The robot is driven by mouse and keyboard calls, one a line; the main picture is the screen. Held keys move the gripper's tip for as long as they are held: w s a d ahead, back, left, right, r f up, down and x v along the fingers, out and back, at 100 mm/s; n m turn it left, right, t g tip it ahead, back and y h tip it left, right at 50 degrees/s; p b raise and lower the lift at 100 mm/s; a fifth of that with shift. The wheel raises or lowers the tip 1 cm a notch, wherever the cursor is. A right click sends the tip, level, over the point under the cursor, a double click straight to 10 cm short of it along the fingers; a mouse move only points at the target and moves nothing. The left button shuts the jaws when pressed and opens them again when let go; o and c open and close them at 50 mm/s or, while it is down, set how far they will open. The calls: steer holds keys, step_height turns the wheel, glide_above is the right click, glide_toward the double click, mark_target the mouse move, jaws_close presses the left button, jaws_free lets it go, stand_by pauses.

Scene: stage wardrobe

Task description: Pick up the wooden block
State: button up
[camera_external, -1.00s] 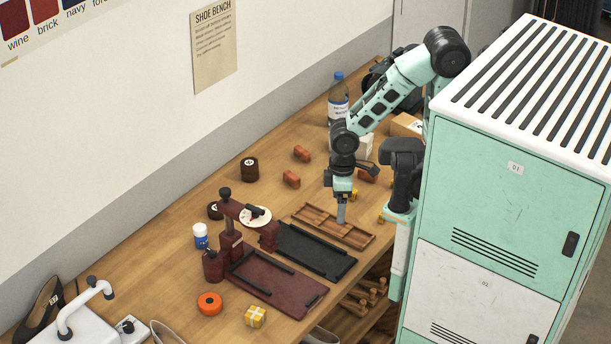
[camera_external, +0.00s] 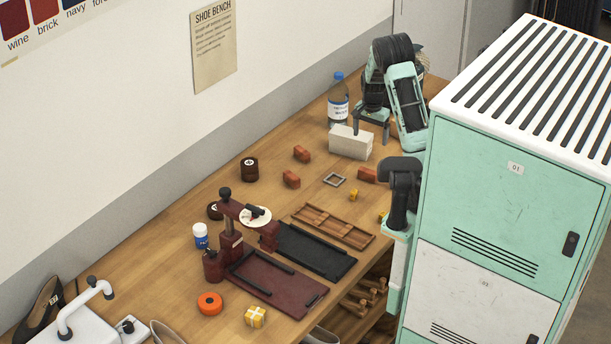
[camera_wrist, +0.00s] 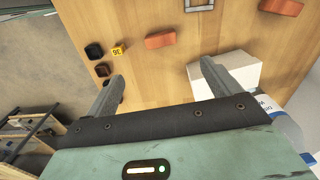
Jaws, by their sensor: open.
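My gripper (camera_external: 371,135) is open and points down over the far part of the bench, just behind and right of a pale, cream-coloured block (camera_external: 350,142). In the wrist view my fingers (camera_wrist: 160,88) are spread wide, with bench-coloured wood between them and no clear block edge. The right finger overlaps the pale block (camera_wrist: 240,74) in that view; I cannot tell whether they touch. No clearly wooden block shows now; the tan block seen earlier at the far right is hidden behind my arm.
A water bottle (camera_external: 338,100) stands close behind the pale block. Red-brown blocks (camera_external: 302,153), a grey square frame (camera_external: 334,180) and a small yellow cube (camera_external: 353,195) lie nearer. A wooden tray (camera_external: 333,226) and black tray (camera_external: 316,250) lie in front. The locker (camera_external: 500,190) stands right.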

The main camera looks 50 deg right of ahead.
steer(key=p, duration=0.2)
glide_toward(368, 170)
steer(key=f, duration=0.5)
steer(key=shift+s+a, duration=0.1)
steer(key=shift+a, duration=0.15)
steer(key=shift+d+f+p, duration=0.2)
steer(key=shift+f+p, duration=1.1)
steer(key=shift+f, duration=1.45)
steer(key=c, duration=1.1)
